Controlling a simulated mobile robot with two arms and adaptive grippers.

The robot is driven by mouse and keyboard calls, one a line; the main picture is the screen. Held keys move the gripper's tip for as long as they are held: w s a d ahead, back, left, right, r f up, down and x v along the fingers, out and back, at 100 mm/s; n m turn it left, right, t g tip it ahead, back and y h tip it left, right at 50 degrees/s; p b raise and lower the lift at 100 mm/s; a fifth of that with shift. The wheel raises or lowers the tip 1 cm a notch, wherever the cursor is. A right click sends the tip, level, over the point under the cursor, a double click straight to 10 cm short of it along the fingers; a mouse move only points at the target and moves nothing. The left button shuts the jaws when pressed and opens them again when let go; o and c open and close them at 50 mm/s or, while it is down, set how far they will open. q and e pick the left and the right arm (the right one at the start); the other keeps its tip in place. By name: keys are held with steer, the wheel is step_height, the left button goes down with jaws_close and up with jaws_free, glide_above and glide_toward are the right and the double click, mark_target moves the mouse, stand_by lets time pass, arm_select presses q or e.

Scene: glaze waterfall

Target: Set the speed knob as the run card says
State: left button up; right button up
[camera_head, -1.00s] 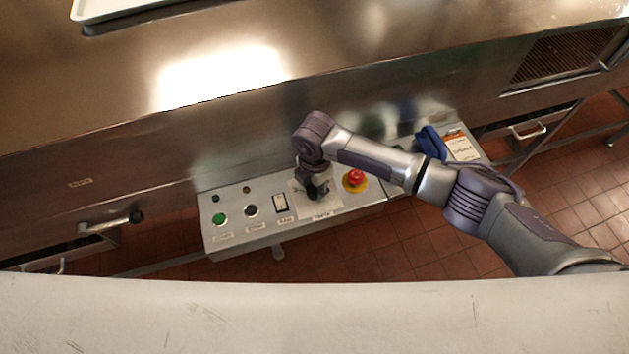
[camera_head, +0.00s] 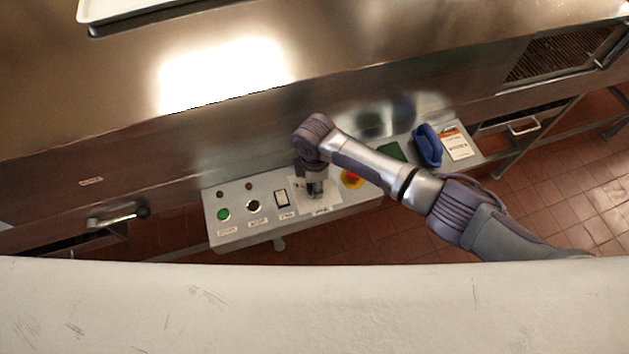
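The control panel (camera_head: 236,229) is a grey box along the front of the steel machine. My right gripper (camera_head: 317,192) points down over the pale dial plate (camera_head: 331,199) on the panel. The speed knob is hidden under the gripper, and I cannot tell whether the fingers are closed on it. The run card (camera_head: 456,144), white with an orange top, lies at the panel's right end. Its writing is too small to read. My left gripper is not in view.
Left of the dial are a green button (camera_head: 223,215), a black button (camera_head: 253,207) and a rocker switch (camera_head: 282,198). A red stop button (camera_head: 351,178) on yellow is close right of the gripper, partly covered by my arm. A blue object (camera_head: 427,146) stands beside the card.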

steer(key=shift+w, duration=0.1)
steer(key=o, duration=1.1)
steer(key=shift+o, duration=0.2)
step_height(320, 180, up, 12)
